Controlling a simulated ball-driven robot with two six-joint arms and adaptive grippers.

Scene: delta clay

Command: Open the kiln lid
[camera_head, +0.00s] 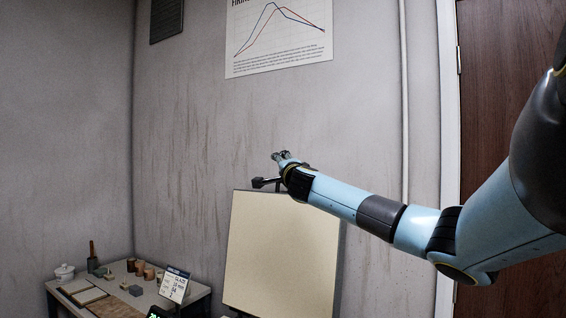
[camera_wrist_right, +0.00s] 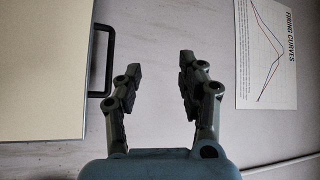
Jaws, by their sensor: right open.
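The kiln lid (camera_head: 283,255) is a cream panel with a dark edge. It stands upright in front of the wall, its pale face towards me; the kiln body is below the picture. A black handle (camera_head: 264,183) sticks out at its top edge. In the right wrist view the lid (camera_wrist_right: 40,75) fills the left side, with the handle (camera_wrist_right: 112,60) on its edge. My right gripper (camera_head: 281,156) is open and empty just above the lid's top edge. In the wrist view its fingers (camera_wrist_right: 160,64) are beside the handle, apart from it. My left gripper is out of view.
A firing-curve poster (camera_head: 280,40) hangs on the wall behind. A pipe (camera_head: 404,110) and brown door (camera_head: 492,90) are at right.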

